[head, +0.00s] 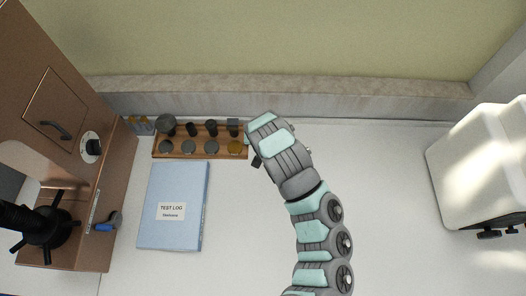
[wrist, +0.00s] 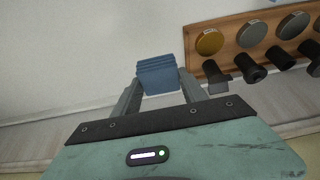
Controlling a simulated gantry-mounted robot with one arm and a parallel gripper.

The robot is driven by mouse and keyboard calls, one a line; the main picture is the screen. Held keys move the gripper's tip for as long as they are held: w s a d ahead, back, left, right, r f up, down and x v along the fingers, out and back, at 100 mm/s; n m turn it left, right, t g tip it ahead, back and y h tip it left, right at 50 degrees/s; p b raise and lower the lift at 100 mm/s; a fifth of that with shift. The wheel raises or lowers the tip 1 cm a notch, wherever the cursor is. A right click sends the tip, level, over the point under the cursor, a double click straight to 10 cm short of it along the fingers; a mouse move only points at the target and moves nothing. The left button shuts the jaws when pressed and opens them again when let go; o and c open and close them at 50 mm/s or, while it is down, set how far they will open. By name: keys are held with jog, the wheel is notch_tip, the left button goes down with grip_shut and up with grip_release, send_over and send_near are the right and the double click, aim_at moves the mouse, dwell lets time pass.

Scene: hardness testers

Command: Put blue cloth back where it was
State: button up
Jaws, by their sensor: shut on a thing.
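The blue cloth (wrist: 157,74) is a folded, layered stack between the two fingers of my gripper (wrist: 160,88) in the wrist view. My gripper is shut on it. In the head view my gripper (head: 254,150) is beside the right end of the wooden rack (head: 200,154), and the cloth is hidden beneath my arm. In the wrist view the rack (wrist: 187,45) is to the right of the held cloth.
The rack holds several discs and dark fittings. A blue test log (head: 185,190) lies in front of it. A brown tester (head: 100,200) stands left, a white machine (head: 480,165) right. The white bench (head: 385,200) between my arm and that machine is clear.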

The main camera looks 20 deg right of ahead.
notch_tip(320, 180, down, 5)
jog(key=shift+r, duration=0.1)
notch_tip(320, 180, down, 4)
jog(key=shift+r, duration=0.25)
jog(key=o, duration=1.3)
